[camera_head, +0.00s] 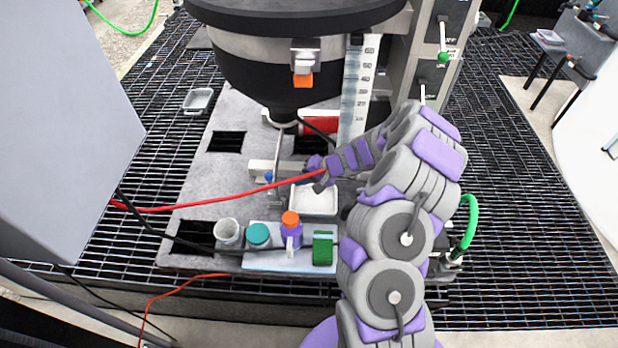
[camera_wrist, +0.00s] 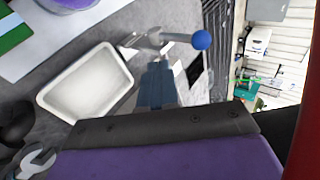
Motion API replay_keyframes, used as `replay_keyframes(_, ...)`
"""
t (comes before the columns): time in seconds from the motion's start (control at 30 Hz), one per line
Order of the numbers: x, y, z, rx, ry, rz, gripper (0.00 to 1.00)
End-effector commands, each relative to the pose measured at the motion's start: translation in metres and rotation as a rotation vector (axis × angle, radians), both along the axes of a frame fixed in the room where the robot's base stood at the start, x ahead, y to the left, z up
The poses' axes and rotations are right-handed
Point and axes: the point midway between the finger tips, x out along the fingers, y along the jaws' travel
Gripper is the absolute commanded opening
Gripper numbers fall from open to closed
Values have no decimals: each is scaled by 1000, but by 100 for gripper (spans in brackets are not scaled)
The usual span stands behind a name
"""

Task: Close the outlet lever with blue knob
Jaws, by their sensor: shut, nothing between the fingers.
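The outlet lever's blue knob (camera_head: 268,177) is below the black hopper, left of my gripper (camera_head: 314,168). In the wrist view the round blue knob (camera_wrist: 201,40) sits on the right end of a short grey metal lever (camera_wrist: 150,41). My gripper's narrow blue-grey fingers (camera_wrist: 157,78) are together with nothing between them. Their tips appear just below the lever in that picture, with the knob up and to the right. I cannot tell whether they touch the lever.
The black hopper (camera_head: 290,62) hangs above. A white tray (camera_head: 313,215) lies under the outlet, also visible in the wrist view (camera_wrist: 52,98). A red hose (camera_head: 225,203) crosses from the left.

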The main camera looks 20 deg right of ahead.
Motion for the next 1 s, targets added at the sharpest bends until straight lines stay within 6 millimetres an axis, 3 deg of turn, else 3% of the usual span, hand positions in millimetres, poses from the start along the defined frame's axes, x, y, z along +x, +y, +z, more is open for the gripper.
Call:
replay_keyframes(0.1,9,16,-21,0,4,4,0)
replay_keyframes(0.23,19,29,-34,2,2,3,0)
replay_keyframes(0.5,36,53,-30,2,1,1,0)
replay_keyframes(1.0,39,57,-28,0,2,0,0)
